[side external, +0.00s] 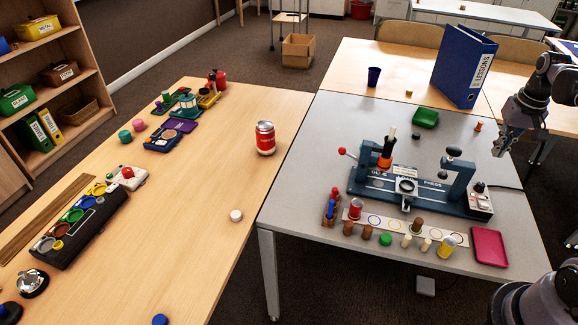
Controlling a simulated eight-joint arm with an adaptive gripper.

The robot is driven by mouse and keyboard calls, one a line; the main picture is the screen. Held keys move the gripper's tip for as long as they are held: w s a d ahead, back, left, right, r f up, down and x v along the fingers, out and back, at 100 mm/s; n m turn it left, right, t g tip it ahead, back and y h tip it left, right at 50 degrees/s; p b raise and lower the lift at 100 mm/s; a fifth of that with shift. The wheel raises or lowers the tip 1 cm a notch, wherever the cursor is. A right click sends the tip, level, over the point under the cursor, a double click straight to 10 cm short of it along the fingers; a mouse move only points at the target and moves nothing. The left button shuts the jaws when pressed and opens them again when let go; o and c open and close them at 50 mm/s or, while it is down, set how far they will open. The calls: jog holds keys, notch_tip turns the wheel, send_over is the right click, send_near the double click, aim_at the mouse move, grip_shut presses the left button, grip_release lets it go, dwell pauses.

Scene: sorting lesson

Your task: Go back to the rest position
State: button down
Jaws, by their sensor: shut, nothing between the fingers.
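My gripper (503,143) is at the right of the side external view, hanging from my dark arm above the right part of the grey table (335,125). Its fingers point down and to the left and look closed, with nothing between them. It is apart from the blue press (420,192) and the blue binder (466,68). A small orange peg (478,127) stands on the table just left of it.
The press has a red-knobbed lever. Several pegs and a red tray (489,247) lie in front of it. The wooden table (215,180) holds a red can (265,138) and toys.

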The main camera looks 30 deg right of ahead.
jog(key=a+r+n+t, duration=0.2)
jog(key=a+n+t, duration=0.1)
jog(key=a, duration=1)
jog(key=a+r+n+t+y, duration=0.1)
jog(key=a+n, duration=0.4)
jog(key=a, duration=0.9)
jog(key=shift+w+r+t, duration=0.15)
jog(key=shift+r+t, duration=0.4)
jog(key=shift+t, duration=0.55)
